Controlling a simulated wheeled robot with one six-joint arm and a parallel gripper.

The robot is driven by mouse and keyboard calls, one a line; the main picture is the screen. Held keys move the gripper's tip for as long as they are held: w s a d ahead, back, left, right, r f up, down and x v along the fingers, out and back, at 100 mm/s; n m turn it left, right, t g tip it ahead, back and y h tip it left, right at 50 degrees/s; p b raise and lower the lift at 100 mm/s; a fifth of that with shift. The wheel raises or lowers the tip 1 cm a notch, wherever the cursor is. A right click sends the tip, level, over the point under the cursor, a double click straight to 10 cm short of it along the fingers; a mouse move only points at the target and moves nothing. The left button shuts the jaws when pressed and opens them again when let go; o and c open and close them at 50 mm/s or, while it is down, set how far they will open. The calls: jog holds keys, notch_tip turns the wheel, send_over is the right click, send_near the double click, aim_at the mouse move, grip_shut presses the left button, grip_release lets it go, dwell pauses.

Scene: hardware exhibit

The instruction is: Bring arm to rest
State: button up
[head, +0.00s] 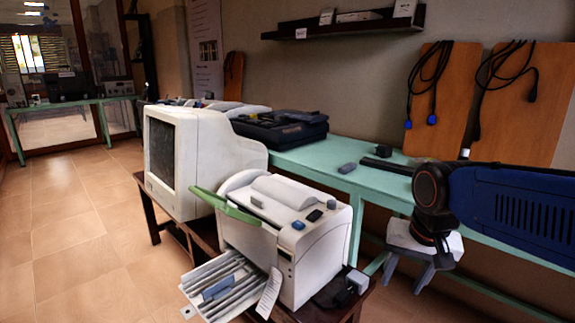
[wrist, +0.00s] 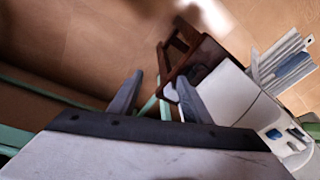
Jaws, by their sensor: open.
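My gripper (head: 420,268) hangs at the right in the head view, at the end of my blue arm, with its fingers pointing down. It is in front of the green table and to the right of the white printer (head: 290,225). In the wrist view my gripper (wrist: 158,95) has its two fingers spread apart with nothing between them. The floor and a green table leg show beyond the fingers. The printer also shows at the right of the wrist view (wrist: 225,92).
An old monitor (head: 200,155) stands beside the printer on a low brown table (head: 155,215). The long green table (head: 345,180) runs along the wall, with a dark blue case (head: 280,128) on it. Boards with black cables (head: 440,95) lean behind it. The tiled floor (head: 80,240) at left is clear.

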jog(key=s+d+f+n+t, duration=0.1)
jog(key=s+d+f+n, duration=0.1)
jog(key=s, duration=0.3)
jog(key=s+d+f+n+t, duration=0.1)
jog(key=s+d+f+n, duration=0.1)
jog(key=s, duration=0.3)
jog(key=shift+s, duration=0.15)
dwell(2.4)
